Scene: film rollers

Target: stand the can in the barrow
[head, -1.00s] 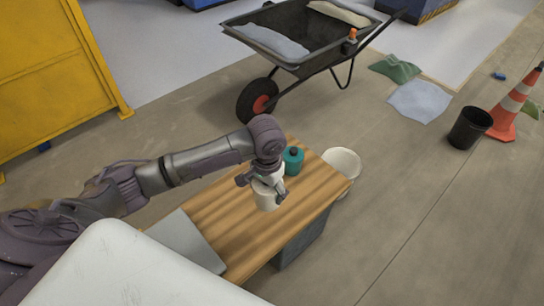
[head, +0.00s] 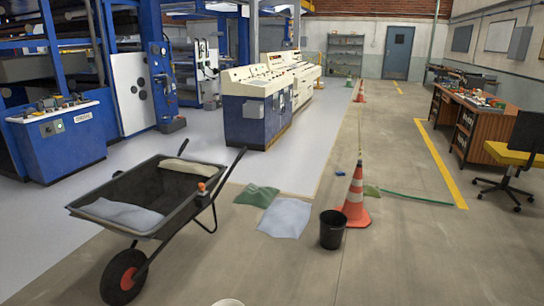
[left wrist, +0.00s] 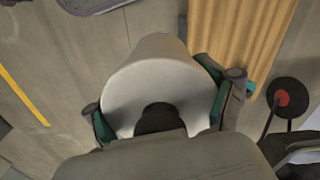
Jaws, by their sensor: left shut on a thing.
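The barrow (head: 150,222) stands at the left of the head view, a dark tray on one front wheel with two handles toward the right. A grey cloth or sack lies in it, with a pale one at its back edge and a small orange-topped item on its rim. In the left wrist view my left gripper (left wrist: 160,112) is shut on a pale, whitish can (left wrist: 155,75), its fingers on either side. The can's far end is hidden. The barrow's wheel (left wrist: 283,99) shows at the right there. My right gripper is in neither view.
A black bucket (head: 332,230) and a traffic cone (head: 356,195) stand right of the barrow. Green (head: 257,195) and grey (head: 285,217) cloths lie on the floor between. A white rim (head: 228,302) shows at the bottom.

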